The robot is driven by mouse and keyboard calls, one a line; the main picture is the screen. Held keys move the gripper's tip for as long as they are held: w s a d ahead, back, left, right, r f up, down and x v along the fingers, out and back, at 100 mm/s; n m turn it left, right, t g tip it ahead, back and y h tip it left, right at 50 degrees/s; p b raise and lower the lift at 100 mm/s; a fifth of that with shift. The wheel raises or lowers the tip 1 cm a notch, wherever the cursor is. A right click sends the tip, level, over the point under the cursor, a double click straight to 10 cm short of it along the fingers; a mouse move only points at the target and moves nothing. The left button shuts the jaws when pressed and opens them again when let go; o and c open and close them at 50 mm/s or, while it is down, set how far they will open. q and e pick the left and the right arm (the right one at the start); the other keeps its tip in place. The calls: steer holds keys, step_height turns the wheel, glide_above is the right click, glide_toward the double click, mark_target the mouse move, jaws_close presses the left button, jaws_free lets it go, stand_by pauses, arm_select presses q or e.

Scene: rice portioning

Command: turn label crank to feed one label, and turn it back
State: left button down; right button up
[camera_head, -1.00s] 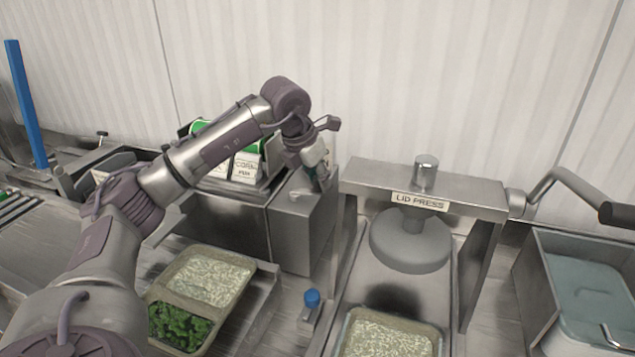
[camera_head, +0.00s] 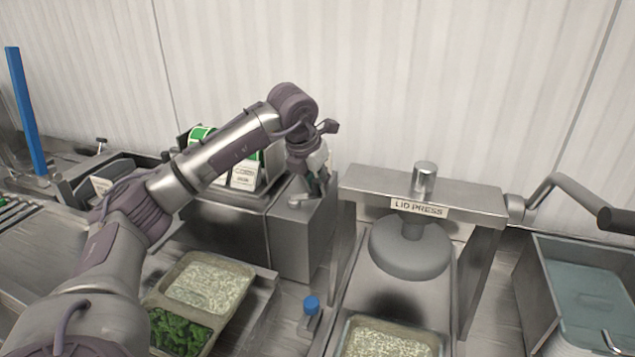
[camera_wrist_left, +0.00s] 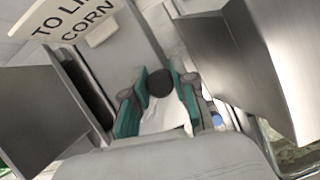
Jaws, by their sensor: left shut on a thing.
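The label dispenser (camera_head: 236,232) is a metal box at the centre-left of the head view, with a green-edged label roll and white labels on top. A small silver crank arm (camera_head: 298,199) lies on the top of its right-hand housing. My left gripper (camera_head: 318,186) points down over that housing and is shut on the crank. In the left wrist view the dark round crank knob (camera_wrist_left: 159,84) sits between its green-padded fingers. The fingers partly hide the crank in the head view. My right gripper is not in view.
A lid press (camera_head: 411,247) stands just right of the dispenser, with a filled tray (camera_head: 348,335) under it. Another tray (camera_head: 249,271) with rice and greens is in front of the dispenser. A blue-capped item (camera_head: 311,304) stands between them. A grey bin (camera_head: 528,285) is at right.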

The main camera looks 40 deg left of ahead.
arm_select(q)
steer(key=c, duration=0.9)
jaws_free()
steer(key=v, duration=1.2)
steer(key=shift+w, duration=0.1)
